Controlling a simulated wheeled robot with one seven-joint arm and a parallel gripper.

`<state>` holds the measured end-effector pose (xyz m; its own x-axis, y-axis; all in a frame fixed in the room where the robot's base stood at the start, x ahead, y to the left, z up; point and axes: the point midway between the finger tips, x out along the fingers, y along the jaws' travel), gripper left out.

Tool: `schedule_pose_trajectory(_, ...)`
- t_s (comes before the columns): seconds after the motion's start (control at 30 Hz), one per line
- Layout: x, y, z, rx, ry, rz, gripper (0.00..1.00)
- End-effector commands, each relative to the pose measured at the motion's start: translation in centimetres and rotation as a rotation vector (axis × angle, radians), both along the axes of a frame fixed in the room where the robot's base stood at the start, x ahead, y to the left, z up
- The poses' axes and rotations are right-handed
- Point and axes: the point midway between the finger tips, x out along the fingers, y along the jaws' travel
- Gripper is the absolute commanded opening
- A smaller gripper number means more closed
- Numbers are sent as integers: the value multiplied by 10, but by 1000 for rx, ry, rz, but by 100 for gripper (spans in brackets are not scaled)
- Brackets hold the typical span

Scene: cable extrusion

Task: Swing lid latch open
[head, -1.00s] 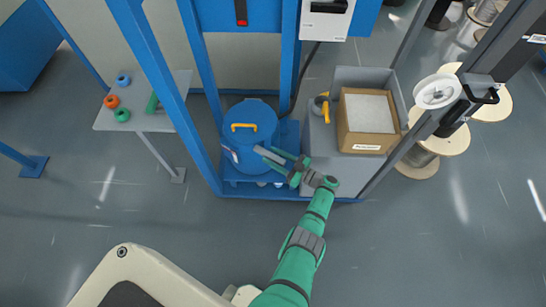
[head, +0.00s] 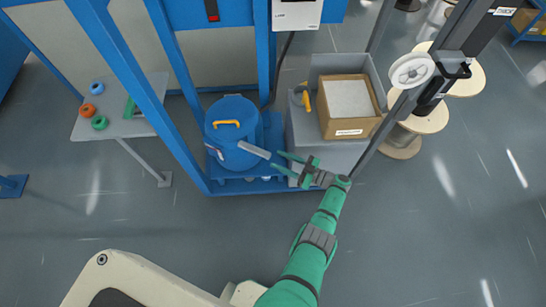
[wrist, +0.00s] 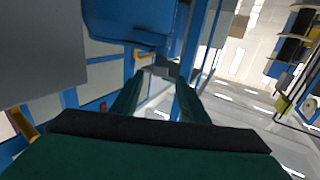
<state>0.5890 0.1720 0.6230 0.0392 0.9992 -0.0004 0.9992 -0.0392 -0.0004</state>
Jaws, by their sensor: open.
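A blue drum (head: 226,107) with a yellow handle (head: 227,123) on its lid stands inside the blue frame. A grey bar-like lid latch (head: 254,150) sticks out from the drum's front right side, pointing right. My green gripper (head: 275,161) is just right of the latch's outer end, fingers open and pointing left at it. I cannot tell whether they touch. In the wrist view, the two fingers (wrist: 159,82) are apart, and part of the blue drum (wrist: 125,25) shows above them.
A grey bin with a cardboard box (head: 350,128) stands right of the drum, with a yellow-handled tool (head: 304,97) beside the box. Blue frame posts (head: 177,80) rise left of the drum. The floor in front is clear.

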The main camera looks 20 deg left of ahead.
Motion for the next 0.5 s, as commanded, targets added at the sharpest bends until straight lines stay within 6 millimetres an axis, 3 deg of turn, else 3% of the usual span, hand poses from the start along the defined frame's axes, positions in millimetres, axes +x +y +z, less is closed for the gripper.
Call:
schedule_pose_trajectory(0.37, 0, -7, 0, 0, 0, -1, 41)
schedule_pose_trajectory(0.5, -2, -5, -1, 3, -5, -8, 12)
